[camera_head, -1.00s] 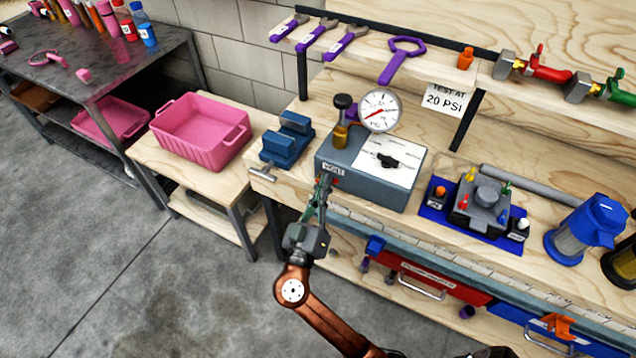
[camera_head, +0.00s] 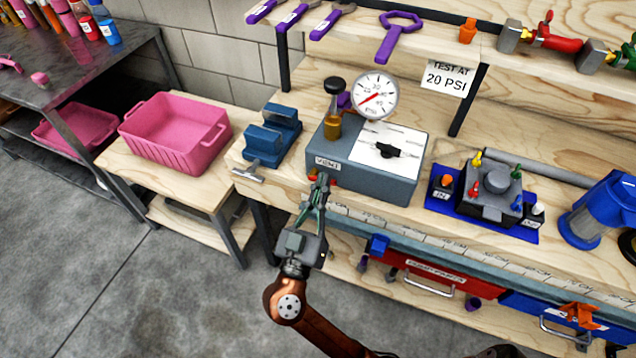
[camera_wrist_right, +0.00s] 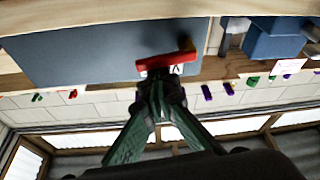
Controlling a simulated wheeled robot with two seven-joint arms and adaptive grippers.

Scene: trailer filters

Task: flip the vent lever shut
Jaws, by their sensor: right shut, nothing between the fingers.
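The grey test box (camera_head: 372,182) stands on the bench, with a "VENT" label on its front left. The red vent lever (camera_wrist_right: 166,60) shows in the right wrist view across the box's front face, with a brass part at its right end. In the head view only a bit of red (camera_head: 312,178) shows under the label. My right gripper (camera_head: 321,184) is shut and empty, its fingertips right at the lever. The tips (camera_wrist_right: 158,76) are close against the lever's lower edge; I cannot tell whether they touch. My left gripper is out of view.
A dial gauge (camera_head: 376,97) and a brass knob post (camera_head: 333,110) rise from the box. A blue vise (camera_head: 270,138) stands to its left, a valve block on a blue mat (camera_head: 440,212) to its right. A pink bin (camera_head: 172,140) is further left.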

